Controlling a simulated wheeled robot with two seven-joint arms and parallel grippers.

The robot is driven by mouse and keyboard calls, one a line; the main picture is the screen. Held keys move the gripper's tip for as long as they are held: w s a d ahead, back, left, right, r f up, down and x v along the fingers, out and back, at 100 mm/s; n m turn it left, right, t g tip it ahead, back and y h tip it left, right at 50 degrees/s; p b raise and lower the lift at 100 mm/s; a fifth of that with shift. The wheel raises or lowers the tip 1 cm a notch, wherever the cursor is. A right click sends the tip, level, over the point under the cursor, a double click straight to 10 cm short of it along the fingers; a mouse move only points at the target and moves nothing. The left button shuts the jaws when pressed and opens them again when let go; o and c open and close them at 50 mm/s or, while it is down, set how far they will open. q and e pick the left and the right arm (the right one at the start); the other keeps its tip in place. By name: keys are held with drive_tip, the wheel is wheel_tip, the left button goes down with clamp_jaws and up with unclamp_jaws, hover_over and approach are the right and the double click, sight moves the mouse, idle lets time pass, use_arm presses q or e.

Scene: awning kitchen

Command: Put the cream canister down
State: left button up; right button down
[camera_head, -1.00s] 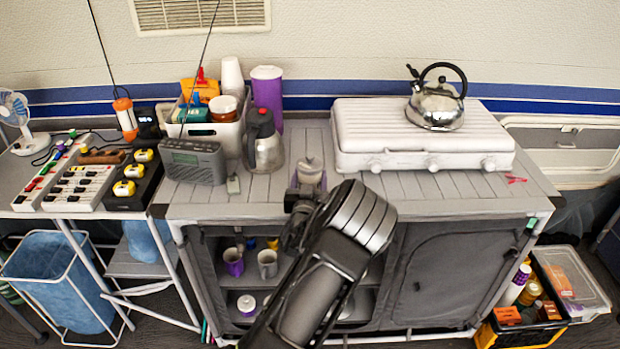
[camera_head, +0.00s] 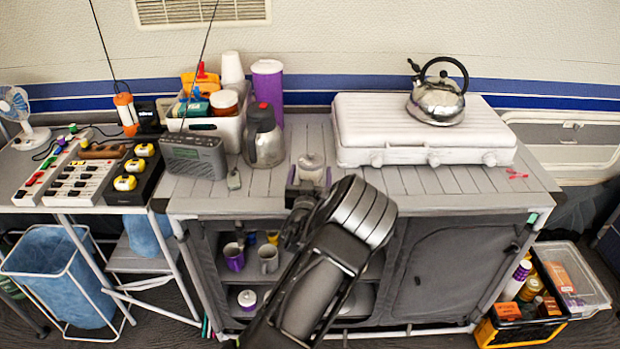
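The cream canister (camera_head: 311,161) is a small pale jar with a knobbed lid. It is upright at the front of the grey slatted counter (camera_head: 420,182), between the steel jug and the white stove. My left gripper (camera_head: 309,180) is at the canister's near side and appears shut on it, with purple showing low at its side. My wrist and forearm hide the canister's lower part. I cannot tell whether its base touches the counter. My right gripper is not in view.
A steel jug (camera_head: 264,142) and a grey radio (camera_head: 194,157) stand to the left. The white stove (camera_head: 400,143) with a kettle (camera_head: 437,100) is to the right. Bare counter lies in front of the stove. Open shelves below hold mugs (camera_head: 269,259).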

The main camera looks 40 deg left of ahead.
use_arm(q)
drive_tip(key=shift+r, duration=0.25)
drive_tip(key=b+v, duration=0.1)
drive_tip(key=v, duration=1.1)
drive_tip(key=shift+f, duration=0.15)
drive_tip(key=s+d+f+g+h, duration=0.25)
drive_tip(key=s+d+f, duration=0.2)
drive_tip(key=f, duration=0.45)
drive_tip(key=s+d+f+m+g+h, duration=0.1)
drive_tip(key=s+d+f+g+h, duration=0.2)
drive_tip(key=d+f, duration=0.45)
drive_tip(key=s+d+f+g+h, duration=0.25)
drive_tip(key=s+d+f, duration=0.2)
drive_tip(key=f, duration=0.55)
drive_tip(key=s+d+f+m+g+h, duration=0.1)
drive_tip(key=s+d+g+h, duration=0.1)
drive_tip(key=s+d, duration=0.5)
drive_tip(key=s+d+f+m+g+h, duration=0.1)
drive_tip(key=s+d+m+g+h, duration=0.1)
drive_tip(key=s+d, duration=0.5)
drive_tip(key=d+g+h, duration=0.1)
drive_tip(key=d+g, duration=0.1)
drive_tip(key=d, duration=0.3)
drive_tip(key=shift+s+g, duration=0.25)
drive_tip(key=shift+g, duration=0.15)
drive_tip(key=shift+d+f, duration=0.1)
